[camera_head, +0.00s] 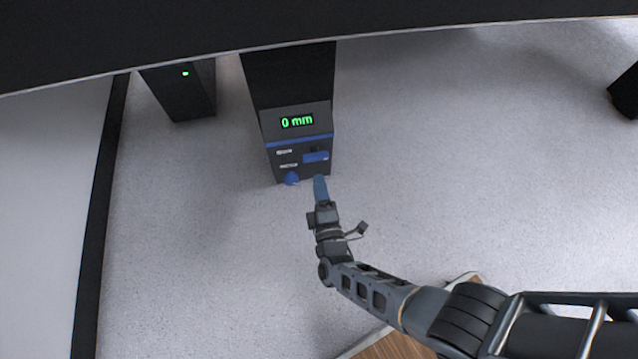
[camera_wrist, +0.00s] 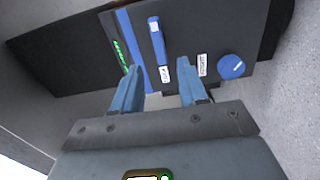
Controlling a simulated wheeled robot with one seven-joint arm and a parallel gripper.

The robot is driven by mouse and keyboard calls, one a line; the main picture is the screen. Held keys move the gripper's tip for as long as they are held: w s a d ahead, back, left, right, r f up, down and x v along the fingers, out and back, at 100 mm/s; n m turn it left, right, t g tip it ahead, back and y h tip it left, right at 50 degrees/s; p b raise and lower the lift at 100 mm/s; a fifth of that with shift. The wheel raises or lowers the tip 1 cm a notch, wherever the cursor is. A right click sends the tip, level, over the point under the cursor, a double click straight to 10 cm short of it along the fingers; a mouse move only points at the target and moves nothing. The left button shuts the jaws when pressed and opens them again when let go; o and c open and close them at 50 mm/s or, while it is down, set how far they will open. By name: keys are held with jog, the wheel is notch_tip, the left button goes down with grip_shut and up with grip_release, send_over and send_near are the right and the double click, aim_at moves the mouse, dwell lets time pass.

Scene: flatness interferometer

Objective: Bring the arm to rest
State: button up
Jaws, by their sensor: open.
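My gripper (camera_head: 320,190) is at the end of my arm, which reaches in from the lower right of the head view. Its blue fingertips are just below the front of a dark instrument (camera_head: 290,90) with a green display reading "0 mm" (camera_head: 297,121). In the wrist view the gripper's two fingers (camera_wrist: 158,78) stand apart with nothing between them. The instrument's panel (camera_wrist: 185,40) lies beyond the fingertips, with a blue slider or lever (camera_wrist: 156,40) and a round blue knob (camera_wrist: 231,67). I cannot tell whether a fingertip touches the panel.
A smaller dark box (camera_head: 180,90) with a green light stands left of the instrument. A dark edge (camera_head: 300,30) crosses the top of the head view. A wooden surface (camera_head: 390,346) lies beneath my arm. Pale floor (camera_head: 480,150) to the right is clear up to a dark object (camera_head: 626,92).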

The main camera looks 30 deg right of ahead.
dwell(0.3)
jog(key=s+d+r+m+y, duration=0.1)
jog(key=s+r+m+y, duration=0.15)
jog(key=s+r, duration=0.5)
jog(key=s+d+r+m+g+y, duration=0.1)
jog(key=s+r+m, duration=0.35)
jog(key=s, duration=0.55)
jog(key=s+d+r+m+y, duration=0.2)
jog(key=s+r, duration=0.5)
jog(key=s, duration=0.2)
jog(key=s+r+m+p, duration=0.2)
jog(key=r+p, duration=1)
jog(key=r, duration=0.8)
jog(key=s+r+m+g+p, duration=0.1)
jog(key=s+r+m+p, duration=0.2)
jog(key=r+p, duration=0.8)
notch_tip(320, 180, up, 9)
jog(key=shift+s+a+r+p, duration=0.15)
jog(key=shift+s+a+p, duration=0.15)
jog(key=shift+s+p, duration=0.15)
jog(key=shift+d, duration=0.15)
